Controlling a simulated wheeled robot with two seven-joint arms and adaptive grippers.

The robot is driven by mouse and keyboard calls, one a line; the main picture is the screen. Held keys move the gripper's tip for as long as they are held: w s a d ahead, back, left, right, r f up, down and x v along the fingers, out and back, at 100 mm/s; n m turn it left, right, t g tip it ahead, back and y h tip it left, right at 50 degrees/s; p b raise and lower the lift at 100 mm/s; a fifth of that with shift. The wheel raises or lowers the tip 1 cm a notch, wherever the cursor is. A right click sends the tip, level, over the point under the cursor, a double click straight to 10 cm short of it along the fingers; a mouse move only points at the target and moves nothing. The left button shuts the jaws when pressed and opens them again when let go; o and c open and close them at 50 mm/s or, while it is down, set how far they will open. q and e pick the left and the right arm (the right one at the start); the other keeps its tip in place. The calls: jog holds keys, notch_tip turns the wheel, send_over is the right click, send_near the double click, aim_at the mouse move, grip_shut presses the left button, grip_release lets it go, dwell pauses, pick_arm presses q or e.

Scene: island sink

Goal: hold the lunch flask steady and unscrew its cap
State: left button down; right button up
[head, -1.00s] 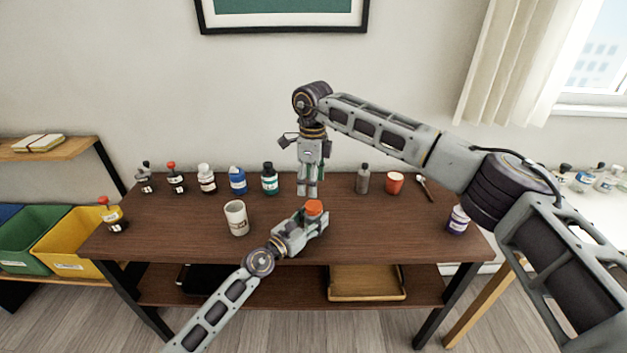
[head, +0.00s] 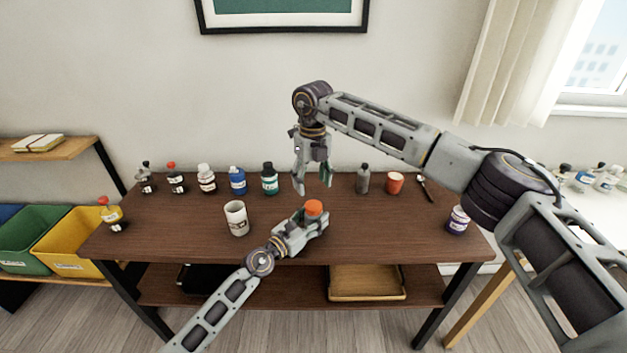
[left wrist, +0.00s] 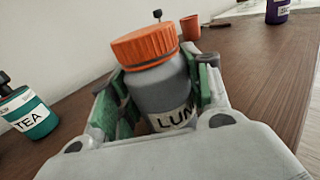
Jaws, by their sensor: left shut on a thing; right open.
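The lunch flask is a grey jar with a label reading "LUN" and an orange ribbed cap. In the left wrist view the flask body (left wrist: 160,90) stands between the green-lined fingers of my left gripper (left wrist: 158,92), which is shut on it. The orange cap (left wrist: 144,45) sits on top of the flask, clear of the fingers. In the head view the cap (head: 313,207) shows above my left gripper (head: 312,222), which hides most of the flask body. My right gripper (head: 313,190) points down, open and empty, above and behind the cap.
A white mug (head: 236,219) stands left of the flask. A teal bottle (head: 269,179), a blue bottle (head: 237,181) and others line the table's back.

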aim_at(314, 205)
jog(key=m, duration=0.6)
jog(key=shift+d, duration=0.1)
jog(key=m, duration=1.1)
jog(key=shift+m, duration=0.3)
jog(key=m, duration=0.6)
jog(key=shift+d+f, duration=0.1)
jog(key=shift+f, duration=0.1)
jog(key=shift+f, duration=3.85)
jog(key=shift+c, duration=0.2)
